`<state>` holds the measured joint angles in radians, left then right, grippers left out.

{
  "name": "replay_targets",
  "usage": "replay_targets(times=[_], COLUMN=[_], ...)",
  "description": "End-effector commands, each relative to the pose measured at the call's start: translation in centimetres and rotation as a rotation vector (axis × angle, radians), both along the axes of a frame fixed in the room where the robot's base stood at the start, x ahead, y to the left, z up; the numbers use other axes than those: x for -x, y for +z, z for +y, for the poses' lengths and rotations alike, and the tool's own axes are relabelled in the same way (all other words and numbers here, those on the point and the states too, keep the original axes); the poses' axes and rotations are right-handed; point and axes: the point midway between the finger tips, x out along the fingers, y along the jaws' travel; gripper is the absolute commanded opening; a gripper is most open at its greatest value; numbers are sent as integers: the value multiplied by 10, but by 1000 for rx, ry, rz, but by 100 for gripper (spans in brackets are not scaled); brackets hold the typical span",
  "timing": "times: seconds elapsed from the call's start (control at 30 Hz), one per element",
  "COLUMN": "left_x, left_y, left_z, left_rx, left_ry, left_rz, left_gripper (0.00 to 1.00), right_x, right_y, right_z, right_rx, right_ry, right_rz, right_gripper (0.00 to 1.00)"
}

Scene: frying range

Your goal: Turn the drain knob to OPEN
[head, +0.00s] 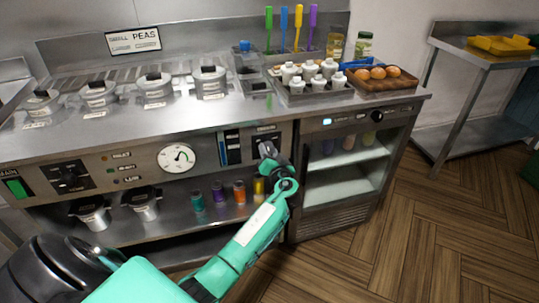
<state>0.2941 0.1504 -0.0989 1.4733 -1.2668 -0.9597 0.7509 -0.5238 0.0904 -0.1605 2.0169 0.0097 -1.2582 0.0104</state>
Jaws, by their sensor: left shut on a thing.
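My left arm reaches up from the lower left to the right end of the range's front panel. My left gripper (267,151) is at the panel, shut on a knob there under a small dark label (266,129). The gripper hides most of this knob, so its pointer direction cannot be read. The label is too small to read, so I cannot tell from it whether this is the drain knob. Another black knob (71,178) is on the panel's left part. My right gripper is not in view.
The panel also carries a round white gauge (176,157) and blue level strips (229,147). Several small bottles stand on the shelf (178,224) below. A glass-door fridge (345,175) stands right of the gripper. The wooden floor (430,235) at right is clear.

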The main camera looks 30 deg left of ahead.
Motion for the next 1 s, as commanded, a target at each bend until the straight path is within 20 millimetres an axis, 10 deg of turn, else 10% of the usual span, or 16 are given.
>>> replay_targets(times=[0.47, 1.0], left_x=[0, 0], left_y=[1, 1], left_z=[0, 0], left_rx=[-294, -568], left_ry=[1, -1], left_rz=[345, 666], left_gripper=[16, 16], right_x=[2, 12], right_y=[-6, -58], right_z=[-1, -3], right_rx=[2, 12], right_ry=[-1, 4], right_rz=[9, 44], right_gripper=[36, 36])
